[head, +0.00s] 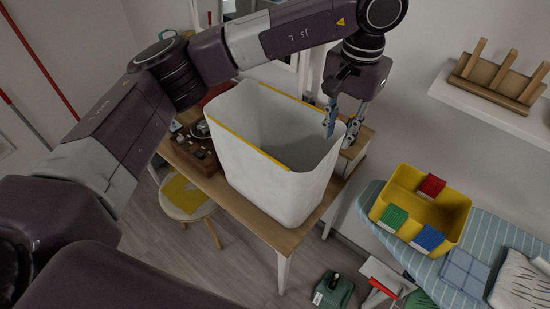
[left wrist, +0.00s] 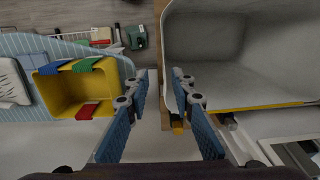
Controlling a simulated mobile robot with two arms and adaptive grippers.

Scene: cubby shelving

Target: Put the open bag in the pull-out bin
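A large white open-topped container with yellow trim on its rim, which looks like the open bag (head: 290,190), stands upright on a wooden table. It also fills the upper right of the left wrist view (left wrist: 240,50). My left gripper (head: 341,124) is open and empty at the bag's right rim. In the left wrist view my left gripper (left wrist: 160,80) has one finger over the bag's side and the other outside it. I cannot tell whether it touches. No pull-out bin can be made out for sure. My right gripper is not in view.
A yellow tub (head: 453,228) with red, green and blue pieces on its rim sits on a striped ironing board (head: 376,240). A wooden rack (head: 497,83) stands on a white wall shelf. A round stool (head: 186,198) is left of the table (head: 273,235). A green box (head: 333,291) lies on the floor.

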